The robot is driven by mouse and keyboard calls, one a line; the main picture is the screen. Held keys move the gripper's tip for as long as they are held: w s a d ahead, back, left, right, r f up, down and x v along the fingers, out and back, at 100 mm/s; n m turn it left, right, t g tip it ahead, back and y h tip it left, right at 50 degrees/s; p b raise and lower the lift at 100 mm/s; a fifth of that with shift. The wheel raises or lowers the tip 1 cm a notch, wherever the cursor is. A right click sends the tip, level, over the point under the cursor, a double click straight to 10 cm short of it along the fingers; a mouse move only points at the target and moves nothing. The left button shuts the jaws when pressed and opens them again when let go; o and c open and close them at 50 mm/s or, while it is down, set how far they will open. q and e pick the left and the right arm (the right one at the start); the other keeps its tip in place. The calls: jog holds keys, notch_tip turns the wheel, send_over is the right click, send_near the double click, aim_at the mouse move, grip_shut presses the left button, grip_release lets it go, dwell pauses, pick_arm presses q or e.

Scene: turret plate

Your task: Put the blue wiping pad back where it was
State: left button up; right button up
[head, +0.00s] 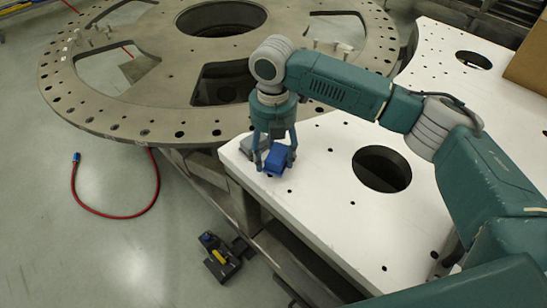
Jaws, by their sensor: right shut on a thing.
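The blue wiping pad (277,159) is at the left corner of the white table (325,215). My right gripper (275,164) points down and is shut on the pad, with fingers on either side of it. I cannot tell whether the pad touches the table top. A dark grey block (247,146) is right beside the pad, partly behind the gripper's fingers. My left gripper is not in view.
A large round grey turret plate (170,95) with holes and cutouts stands behind the table corner. The table has a big round hole (382,169). A cardboard box (530,60) is at the right. A red hose (115,215) and a dark device (220,256) lie on the floor.

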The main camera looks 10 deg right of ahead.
aim_at(273, 151)
jog(key=shift+f, duration=1.2)
jog(key=o, duration=1)
jog(key=shift+f, duration=0.15)
notch_tip(273, 151, up, 11)
jog(key=b, duration=0.2)
jog(key=shift+r+b, duration=0.2)
jog(key=shift+b, duration=0.2)
jog(key=shift+r, duration=0.5)
